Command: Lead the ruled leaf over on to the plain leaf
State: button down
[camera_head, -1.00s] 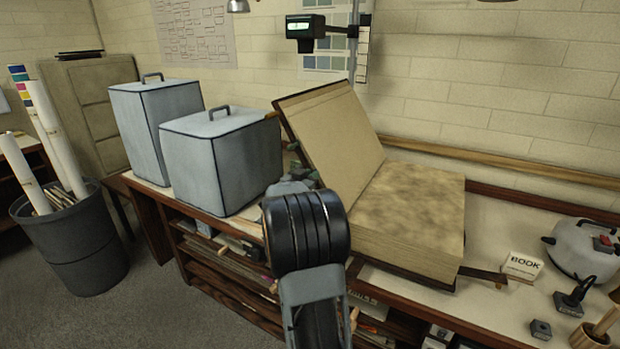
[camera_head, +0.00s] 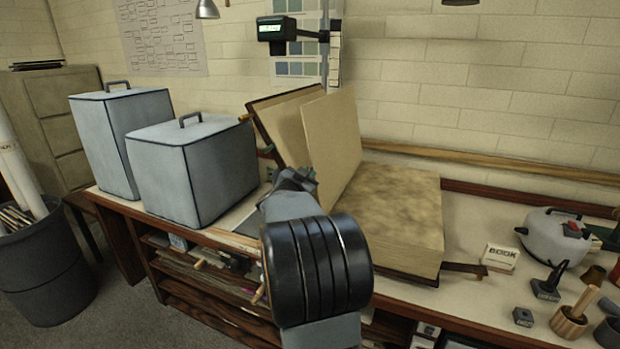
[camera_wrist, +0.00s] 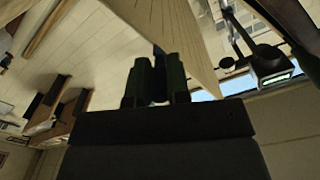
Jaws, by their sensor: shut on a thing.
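A large thick book lies open on the bench. One leaf, the ruled leaf (camera_head: 335,140), stands steeply up from the spine, apart from the tilted left side (camera_head: 275,125). Its face towards the head camera looks bare; faint lines show on it in the wrist view (camera_wrist: 178,28). The right-hand page (camera_head: 395,205) lies flat and looks mottled brown; I cannot tell whether it is the plain leaf. My gripper (camera_wrist: 160,65) is shut on the raised leaf's edge. In the head view my arm hides the fingertips and the leaf's lower left part.
Two grey lidded boxes (camera_head: 190,170) stand left of the book. A display on a post (camera_head: 285,30) stands behind it. Right of the book are a BOOK card (camera_head: 500,257), a lidded pot (camera_head: 555,238) and small tools. Air above the right page is clear.

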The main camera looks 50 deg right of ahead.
jog(key=c, duration=1.1)
grip_release()
jog(key=v, duration=1.4)
